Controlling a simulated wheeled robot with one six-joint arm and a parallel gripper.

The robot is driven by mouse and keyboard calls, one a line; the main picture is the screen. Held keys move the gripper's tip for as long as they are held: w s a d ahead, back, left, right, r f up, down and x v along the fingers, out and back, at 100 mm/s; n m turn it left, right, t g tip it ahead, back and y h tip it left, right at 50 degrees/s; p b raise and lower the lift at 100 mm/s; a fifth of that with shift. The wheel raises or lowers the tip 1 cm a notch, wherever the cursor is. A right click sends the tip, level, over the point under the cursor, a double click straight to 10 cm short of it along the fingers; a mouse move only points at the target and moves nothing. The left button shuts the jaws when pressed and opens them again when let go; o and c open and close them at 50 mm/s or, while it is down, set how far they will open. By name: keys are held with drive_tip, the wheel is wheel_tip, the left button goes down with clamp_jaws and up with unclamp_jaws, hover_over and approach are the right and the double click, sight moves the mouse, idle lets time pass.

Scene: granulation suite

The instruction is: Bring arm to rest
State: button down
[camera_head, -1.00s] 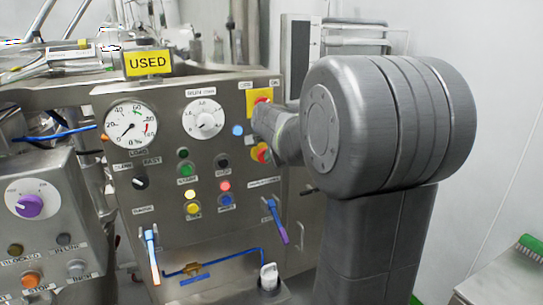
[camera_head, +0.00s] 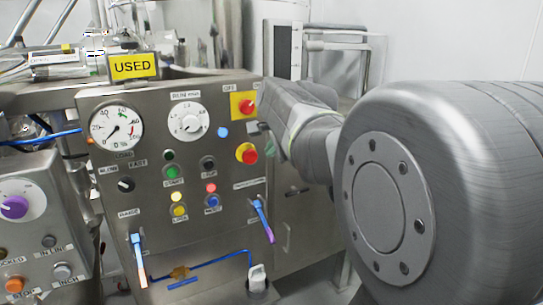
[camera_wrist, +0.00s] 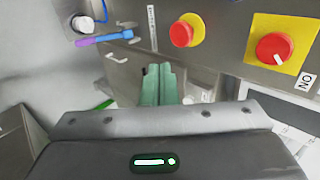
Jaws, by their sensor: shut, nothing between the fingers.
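My gripper (camera_wrist: 160,84) shows in the wrist view as two green fingers close together, with nothing between them. It points toward the floor area in front of the steel cabinet and touches no control that I can see. In the head view my arm fills the right side, bent close to the camera. Its wrist end hangs beside the right edge of the control panel (camera_head: 140,212), and the fingers are mostly hidden there.
The panel carries a red emergency knob (camera_head: 246,153), a red switch on a yellow plate (camera_head: 245,105), dials, buttons and two blue-handled levers. A purple-knobbed box (camera_head: 40,240) stands at left. A yellow USED sign (camera_head: 134,66) sits on top. A pale wall is behind my arm.

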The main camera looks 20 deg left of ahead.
drive_tip(key=shift+s+d+r, duration=0.15)
drive_tip(key=shift+d+r, duration=0.05)
drive_tip(key=shift+a+f, duration=0.1)
